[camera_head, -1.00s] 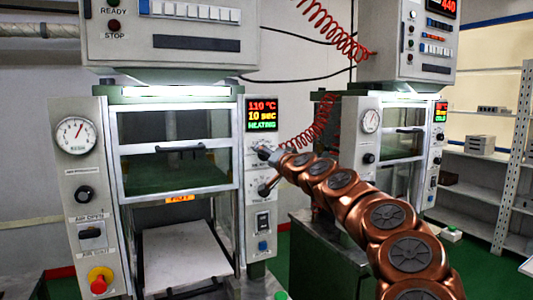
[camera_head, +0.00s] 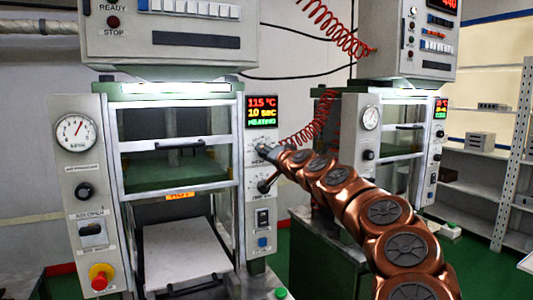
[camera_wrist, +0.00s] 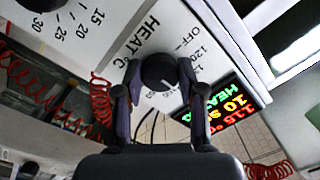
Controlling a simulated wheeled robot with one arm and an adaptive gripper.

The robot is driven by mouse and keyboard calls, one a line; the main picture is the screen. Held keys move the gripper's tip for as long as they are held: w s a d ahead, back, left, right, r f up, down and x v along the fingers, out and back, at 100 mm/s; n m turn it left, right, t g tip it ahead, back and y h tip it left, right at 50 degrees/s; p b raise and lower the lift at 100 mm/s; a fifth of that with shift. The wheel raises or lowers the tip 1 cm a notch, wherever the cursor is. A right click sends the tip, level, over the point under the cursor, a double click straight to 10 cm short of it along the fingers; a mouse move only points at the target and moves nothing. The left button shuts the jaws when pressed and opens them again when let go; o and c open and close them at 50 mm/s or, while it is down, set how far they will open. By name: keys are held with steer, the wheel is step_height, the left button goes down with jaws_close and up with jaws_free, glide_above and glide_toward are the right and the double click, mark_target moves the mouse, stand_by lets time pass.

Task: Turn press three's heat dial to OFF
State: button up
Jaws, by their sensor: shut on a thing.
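The heat dial (camera_wrist: 157,70) is a round black knob on a white panel marked "HEAT °C", with OFF and temperature numbers around it. My gripper (camera_wrist: 160,77) is shut on the dial, one finger on each side. A light mark shows on the dial's lower edge, turned away from OFF. In the head view my gripper (camera_head: 263,151) is at the right-hand panel of the near press (camera_head: 247,180), just below its display (camera_head: 262,111), and largely covers the dial. The display reads 115 °C, 10 sec, HEATING. No press number is readable.
Another timer-like dial (camera_wrist: 40,3) is at the wrist view's upper left. A second press (camera_head: 365,180) stands to the right, with red coiled hoses (camera_head: 318,120) between.

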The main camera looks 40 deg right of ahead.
steer(key=shift+f+n+b, duration=0.15)
steer(key=shift+n+b, duration=0.25)
steer(key=shift+b, duration=0.7)
steer(key=n+b, duration=0.4)
steer(key=n, duration=0.1)
steer(key=n+b, duration=0.5)
steer(key=n, duration=0.1)
steer(key=n+b, duration=0.5)
steer(key=shift+s+d+r+n+g+h, duration=0.1)
steer(key=shift+r+n+g+h, duration=0.2)
steer(key=shift+r, duration=0.05)
steer(key=o, duration=1.1)
steer(key=shift+f, duration=0.1)
steer(key=shift+o, duration=0.2)
